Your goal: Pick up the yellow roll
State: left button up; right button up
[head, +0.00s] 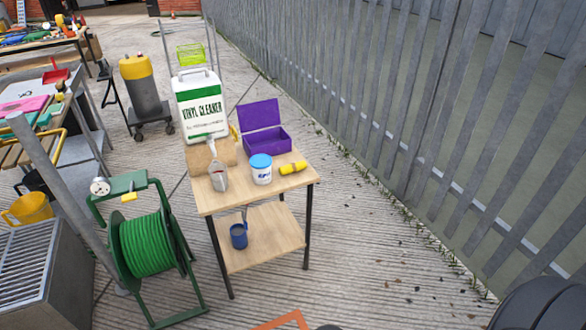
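The yellow roll (293,168) lies on its side on the top of a small wooden table (290,186), near its right edge. It is short and cylindrical, with a darker band near one end. A white tub with a blue lid (261,170) stands just left of it. An open purple box (266,140) sits behind it. Nothing covers the roll. Neither of my grippers can be made out in the head view.
A scoop (217,173) and a large vinyl cleaner jug (201,106) are left on the table. A blue mug (238,236) stands on the lower shelf. A green hose reel (146,245) is left, a metal fence (400,110) right. Ground right of the table is mostly clear.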

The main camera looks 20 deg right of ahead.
aim_at(292, 167)
jog(key=z, duration=0.45)
jog(key=l+z, duration=0.15)
jog(key=z, duration=0.25)
jog(key=i+l+z, duration=0.15)
jog(key=z, duration=0.25)
jog(key=i+l+z, duration=0.1)
jog(key=z, duration=0.3)
